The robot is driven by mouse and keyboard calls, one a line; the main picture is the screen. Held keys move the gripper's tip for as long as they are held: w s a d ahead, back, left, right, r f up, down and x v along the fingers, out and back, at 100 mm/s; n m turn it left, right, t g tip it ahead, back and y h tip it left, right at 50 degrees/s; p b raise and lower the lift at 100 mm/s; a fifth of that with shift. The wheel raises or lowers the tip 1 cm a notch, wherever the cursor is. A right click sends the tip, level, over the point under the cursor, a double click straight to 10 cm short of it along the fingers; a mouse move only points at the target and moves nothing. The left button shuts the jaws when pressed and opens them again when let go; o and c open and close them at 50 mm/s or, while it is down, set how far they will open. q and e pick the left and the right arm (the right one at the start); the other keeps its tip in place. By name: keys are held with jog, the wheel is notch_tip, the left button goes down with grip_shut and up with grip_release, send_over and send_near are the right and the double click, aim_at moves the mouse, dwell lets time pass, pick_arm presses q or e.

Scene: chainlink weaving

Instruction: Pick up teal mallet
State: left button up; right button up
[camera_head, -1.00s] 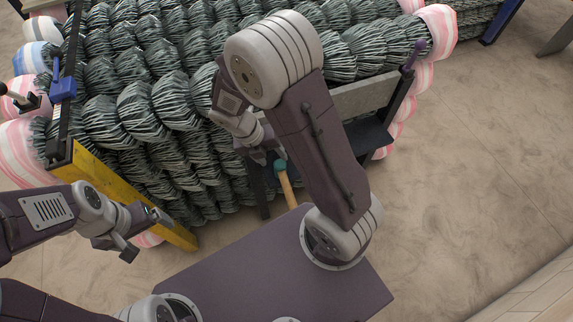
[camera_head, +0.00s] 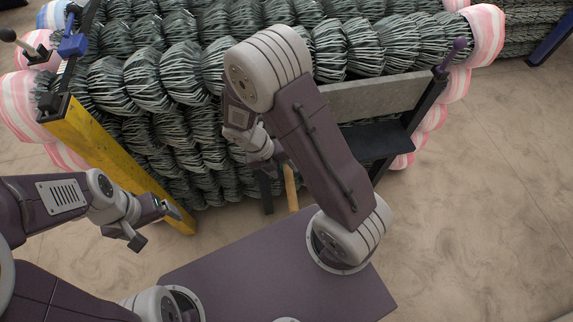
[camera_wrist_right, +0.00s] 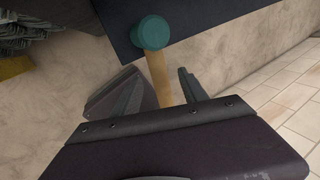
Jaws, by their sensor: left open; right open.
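The teal mallet shows in the right wrist view with its round teal head (camera_wrist_right: 152,33) at the top and its wooden handle running down between the two fingers of my open right gripper (camera_wrist_right: 158,95). I cannot tell whether either finger touches the handle. In the head view only part of the wooden handle (camera_head: 291,187) shows; the head is hidden behind my right gripper (camera_head: 270,158). My left gripper (camera_head: 158,224) is open and empty, beside the lower end of the yellow beam.
A dark shelf (camera_head: 376,139) lies beyond the mallet, under a grey board (camera_head: 375,97). Rolls of chain-link mesh (camera_head: 160,75) fill the back. A yellow beam (camera_head: 108,150) stands at the left. The floor (camera_head: 480,190) at the right is clear.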

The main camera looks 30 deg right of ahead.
aim_at(287, 174)
jog(key=b+x, duration=0.2)
jog(key=x, duration=0.3)
jog(key=shift+w+a, duration=0.1)
jog(key=shift+w, duration=0.1)
jog(key=shift+d+f, duration=0.2)
jog(key=shift+f, duration=0.15)
jog(key=shift+c, duration=0.3)
grip_shut()
jog(key=shift+r, duration=0.1)
dwell(0.5)
